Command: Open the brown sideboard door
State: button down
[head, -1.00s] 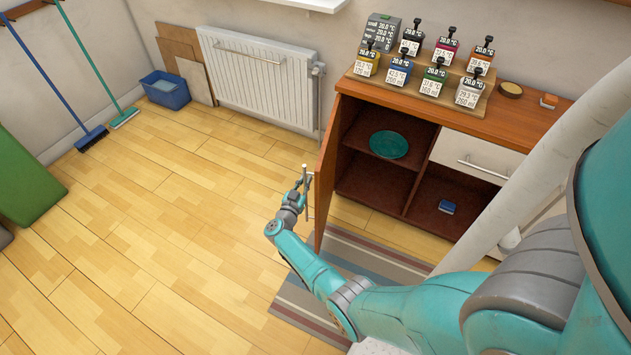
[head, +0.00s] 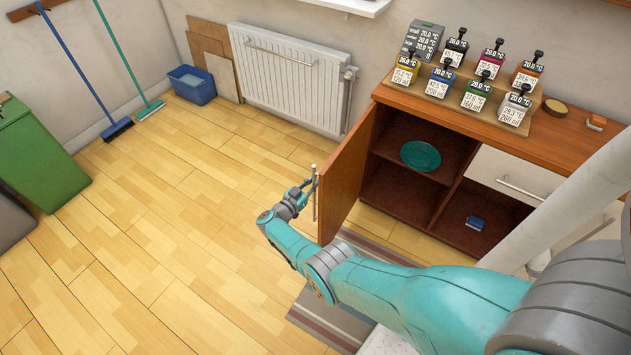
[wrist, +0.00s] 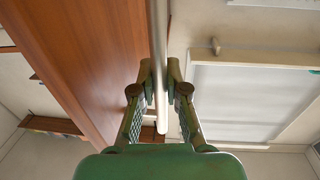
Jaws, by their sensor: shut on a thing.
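The brown sideboard (head: 540,155) stands at the right in the head view. Its brown door (head: 343,185) is swung open, and the shelves inside show. My gripper (head: 308,188) is at the door's outer face. It is shut on the door's vertical bar handle (head: 315,206). In the wrist view the handle (wrist: 158,45) runs between the two fingers of my gripper (wrist: 160,78), with the door (wrist: 85,55) just to its left.
A teal plate (head: 420,156) lies on the upper shelf and a small blue item (head: 475,223) below. Several labelled containers (head: 441,80) stand on top. A striped rug (head: 335,317) lies in front. A radiator (head: 290,80) is on the wall.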

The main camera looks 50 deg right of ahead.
jog(key=shift+d, duration=0.1)
jog(key=c, duration=1.2)
grip_release()
jog(key=a, duration=1.2)
jog(key=shift+s, duration=0.25)
